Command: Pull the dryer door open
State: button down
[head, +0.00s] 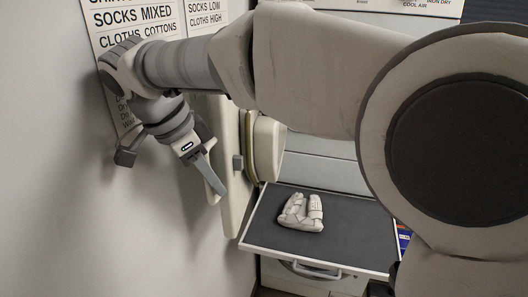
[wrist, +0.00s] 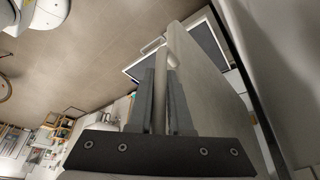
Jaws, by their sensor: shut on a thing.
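The dryer door (head: 230,130) is a pale panel at the left of the dryer, seen nearly edge-on in the head view. It stands swung open, out towards the left wall. My gripper (head: 213,188) is at the door's outer edge, on the side near the wall. In the head view the door hides part of the grip.
A dark pull-out shelf (head: 345,232) holding a pale folded item (head: 300,212) juts out below. The left wall (head: 60,180) is close to my gripper. Signs (head: 150,20) hang behind my arm.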

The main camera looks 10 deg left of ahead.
jog(key=shift+s+a+f, duration=0.1)
jog(key=shift+s+a, duration=0.2)
jog(key=shift+a, duration=0.45)
jog(key=c, duration=1.1)
grip_release()
jog(key=shift+s, duration=0.15)
jog(key=shift+w+d+r+b, duration=0.25)
jog(key=shift+w+d+r, duration=0.3)
jog(key=shift+d+r, duration=1.35)
jog(key=shift+w+d+r+b, duration=0.2)
jog(key=shift+w+d+r, duration=0.35)
jog(key=shift+d+r, duration=1.35)
jog(key=shift+w+d+r+b, duration=0.25)
jog(key=shift+w+d+r, duration=0.3)
jog(key=shift+d+r, duration=1.35)
